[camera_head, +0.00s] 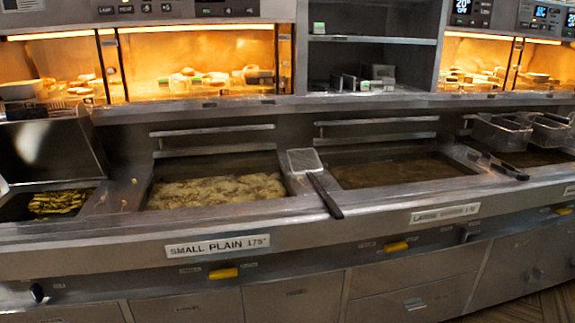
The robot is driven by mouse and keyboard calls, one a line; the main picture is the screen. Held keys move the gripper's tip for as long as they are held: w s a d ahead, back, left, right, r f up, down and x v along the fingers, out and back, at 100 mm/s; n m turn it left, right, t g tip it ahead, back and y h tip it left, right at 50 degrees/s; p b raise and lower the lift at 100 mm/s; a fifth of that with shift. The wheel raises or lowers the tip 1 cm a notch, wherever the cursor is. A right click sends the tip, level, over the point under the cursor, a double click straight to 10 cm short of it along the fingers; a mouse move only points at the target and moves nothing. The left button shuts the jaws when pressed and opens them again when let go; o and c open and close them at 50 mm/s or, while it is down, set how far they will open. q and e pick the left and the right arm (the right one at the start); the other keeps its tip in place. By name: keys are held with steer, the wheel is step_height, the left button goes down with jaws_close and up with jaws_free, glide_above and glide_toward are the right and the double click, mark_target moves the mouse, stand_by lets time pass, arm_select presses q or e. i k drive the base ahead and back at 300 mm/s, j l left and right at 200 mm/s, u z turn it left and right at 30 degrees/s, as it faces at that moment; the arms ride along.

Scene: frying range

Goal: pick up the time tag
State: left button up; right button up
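No object is clearly readable as the time tag. A small white and green block (319,28) stands on the upper shelf of the open cabinet at the top middle; it is too small to tell whether it is the tag. Neither of my grippers can be made out. A pale shape (3,187) is cut off by the left edge, and I cannot tell what it is.
A steel frying range (130,236) spans the view. A skimmer (303,160) lies between two oil vats, its dark handle over the front edge. The left vat (215,191) holds frying food. Wire baskets (500,132) stand at the right. Lit warming cabinets (150,60) line the back.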

mark_target(364, 85)
steer(key=i+l+u, duration=0.15)
steer(key=l, duration=0.35)
steer(key=l+u, duration=0.2)
steer(key=l, duration=0.3)
steer(key=l+u, duration=0.15)
steer(key=l, duration=0.4)
steer(key=l+u, duration=0.2)
steer(key=l, duration=0.3)
steer(key=l+u, duration=0.15)
steer(key=l, duration=0.4)
steer(key=k+l+u, duration=0.15)
steer(key=l, duration=0.35)
steer(key=l+u, duration=0.2)
steer(key=l, duration=0.3)
steer(key=k+l+u, duration=0.15)
steer(key=l, duration=0.35)
steer(key=k+l, duration=0.1)
steer(key=l, duration=0.2)
steer(key=k+l, duration=0.1)
steer(key=l, duration=0.15)
steer(key=u, duration=0.05)
